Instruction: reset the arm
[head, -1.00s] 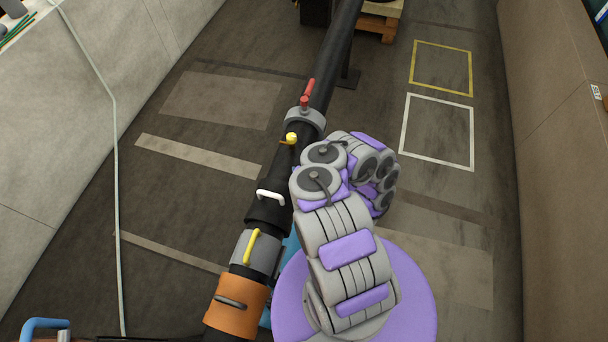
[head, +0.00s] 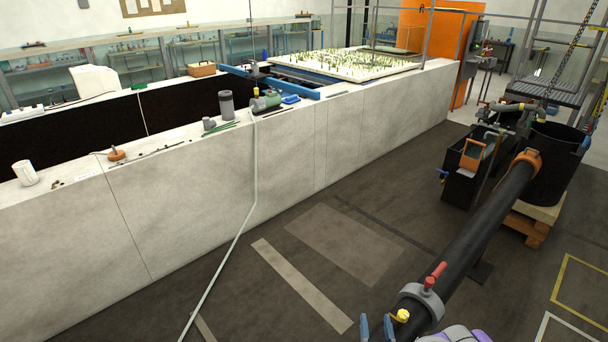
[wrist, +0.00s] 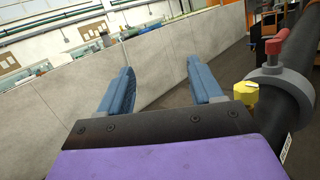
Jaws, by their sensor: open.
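My gripper (wrist: 158,88) is open in the wrist view, with its two blue fingers apart and nothing between them. Its blue fingertips (head: 376,326) also show at the bottom edge of the head view, just left of the black pipe. The rest of my arm is mostly below the head view; a small grey and purple part shows at the bottom right. A yellow valve knob (wrist: 246,94) on the pipe (wrist: 304,70) is close to the right of my gripper. The same yellow knob (head: 402,315) shows in the head view beside the red-handled valve (head: 433,276).
A long pale wall (head: 190,205) runs along the left, with tools and small parts on its top. A black tank (head: 556,165) stands on a wooden pallet (head: 528,228) at the pipe's far end. A pale hose (head: 232,247) hangs to the floor. The floor between wall and pipe is clear.

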